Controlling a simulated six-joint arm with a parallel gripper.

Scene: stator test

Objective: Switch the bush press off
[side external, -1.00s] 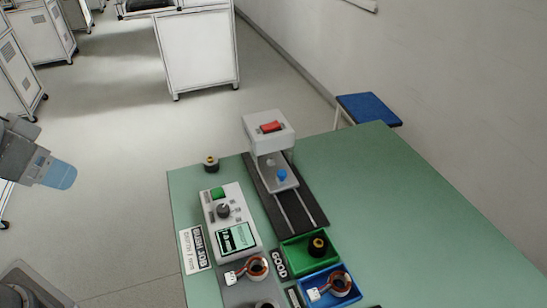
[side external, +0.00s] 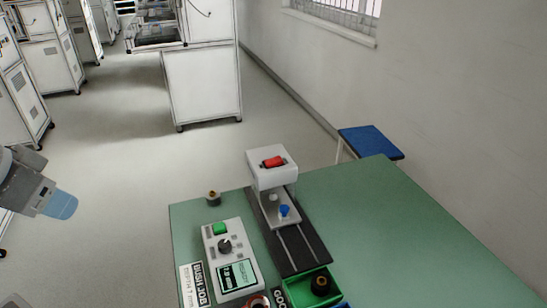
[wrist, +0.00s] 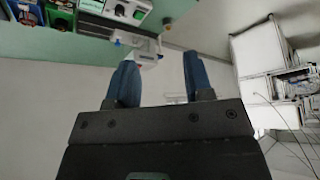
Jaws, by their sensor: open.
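The bush press (side external: 272,170) is a white block-shaped unit with a red rocker switch (side external: 273,162) on its top, standing at the far end of a dark rail base on the green table. I cannot tell which way the rocker is tipped. A blue knob (side external: 285,210) sits on its lower plate. My gripper (side external: 62,206) is at the left edge of the side view, off the table and well left of the press. In the wrist view, the blue fingers of my gripper (wrist: 160,60) are apart and empty, with a white part of the press (wrist: 145,48) beyond them.
A control box (side external: 232,262) with a green button, dial and lit screen stands left of the rail. A black-and-brass bush (side external: 213,198) stands behind it. A green tray (side external: 306,288) holds another bush. The right side of the green table (side external: 400,235) is clear.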

